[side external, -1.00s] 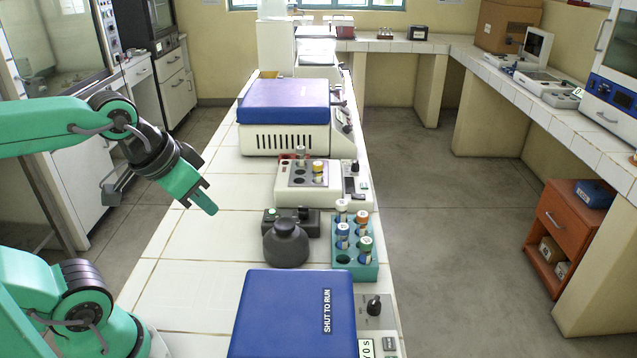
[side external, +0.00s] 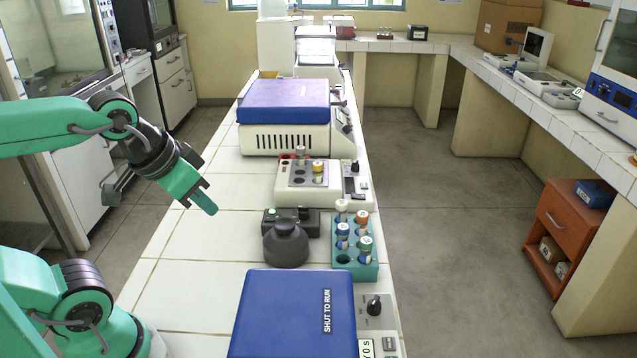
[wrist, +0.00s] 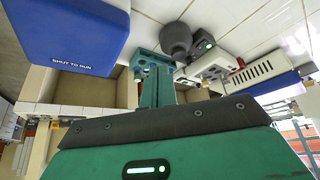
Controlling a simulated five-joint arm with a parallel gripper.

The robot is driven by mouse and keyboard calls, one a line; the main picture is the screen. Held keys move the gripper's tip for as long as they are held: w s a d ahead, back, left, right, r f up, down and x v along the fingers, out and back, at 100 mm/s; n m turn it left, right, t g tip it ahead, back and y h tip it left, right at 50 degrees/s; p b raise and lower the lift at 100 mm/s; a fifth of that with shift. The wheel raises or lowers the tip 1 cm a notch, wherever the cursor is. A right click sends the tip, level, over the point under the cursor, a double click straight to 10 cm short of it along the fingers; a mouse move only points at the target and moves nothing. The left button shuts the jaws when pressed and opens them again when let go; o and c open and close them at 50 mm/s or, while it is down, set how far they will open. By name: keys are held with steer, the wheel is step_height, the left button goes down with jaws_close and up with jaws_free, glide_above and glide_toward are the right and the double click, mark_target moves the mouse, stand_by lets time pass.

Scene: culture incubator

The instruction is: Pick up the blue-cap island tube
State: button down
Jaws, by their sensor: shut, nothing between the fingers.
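The blue-cap tube (side external: 342,236) stands upright in the teal rack (side external: 370,272) on the island bench. White-cap, orange-cap and green-cap tubes share the rack with it. My gripper (side external: 207,203) is at the left in the side view, over the bench's left edge, well apart from the rack. It is shut and empty. In the wrist view the picture is upside down; my gripper's shut fingers (wrist: 157,88) point toward the teal rack (wrist: 145,55) and partly cover it. I cannot make out the blue cap there.
A dark round bottle (side external: 286,246) stands left of the rack, by a small black box (side external: 305,217). A blue-lidded machine (side external: 290,310) is in front; a block with tubes (side external: 300,178) and another blue-lidded machine (side external: 285,102) stand behind. Bare tiles lie left of the bottle.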

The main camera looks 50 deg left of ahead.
steer(key=c, duration=1.1)
jaws_free()
steer(key=shift+o, duration=0.2)
steer(key=shift+w+r, duration=0.1)
steer(key=shift+w, duration=0.05)
steer(key=n+g, duration=0.4)
steer(key=g, duration=0.2)
glide_above(343, 227)
step_height(343, 227, down, 11)
steer(key=shift+f, duration=0.1)
steer(key=shift+w+d+f, duration=0.1)
steer(key=shift+w+f, duration=0.05)
steer(key=shift+f, duration=0.05)
steer(key=shift+f, duration=3.9)
